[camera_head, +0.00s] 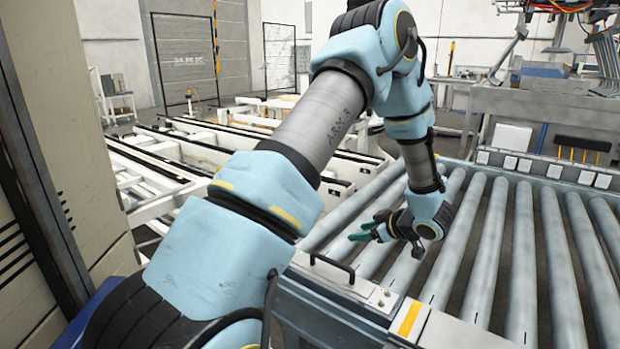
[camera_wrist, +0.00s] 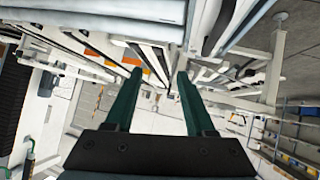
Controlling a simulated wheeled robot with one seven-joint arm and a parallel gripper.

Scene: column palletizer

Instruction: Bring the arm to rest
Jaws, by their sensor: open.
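My gripper (camera_head: 362,233) is at the end of my light blue and grey arm, above the near left part of the roller conveyor in the head view. Its green fingers point to the left there. In the wrist view my gripper (camera_wrist: 158,85) shows two dark green fingers spread apart with nothing between them. It is open and empty. My arm reaches up from the lower left, bends at the top and hangs down to the gripper. No loose object is near the fingers.
The roller conveyor (camera_head: 515,260) fills the right side, its rollers bare. Its near frame carries a black handle (camera_head: 332,268). White conveyor frames (camera_head: 180,150) stand behind my arm at left. A tall beige cabinet (camera_head: 75,130) stands close at left. A workbench (camera_head: 540,100) is at back right.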

